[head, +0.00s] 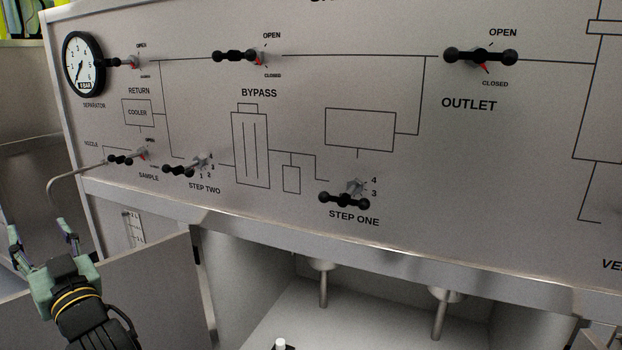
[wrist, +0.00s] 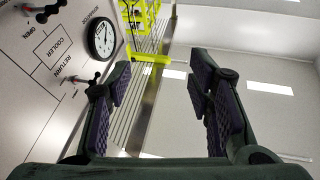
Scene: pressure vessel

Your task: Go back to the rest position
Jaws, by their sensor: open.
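My gripper (head: 38,243) is at the lower left of the head view, in front of the panel's left end and below the thin bent nozzle pipe (head: 58,183). Its fingers point up and are apart, with nothing between them. In the wrist view my gripper (wrist: 165,95) also shows open and empty, with dark purple pads facing each other. The grey control panel (head: 300,80) fills most of the head view. I cannot tell from these frames where the rest position is.
The panel carries a pressure gauge (head: 84,63) and several black-handled valves, among them the outlet valve (head: 480,56) and the step one valve (head: 344,199). A grey door-like plate (head: 150,285) stands right of my arm. Yellow-green objects (wrist: 145,25) lie beyond the panel's edge.

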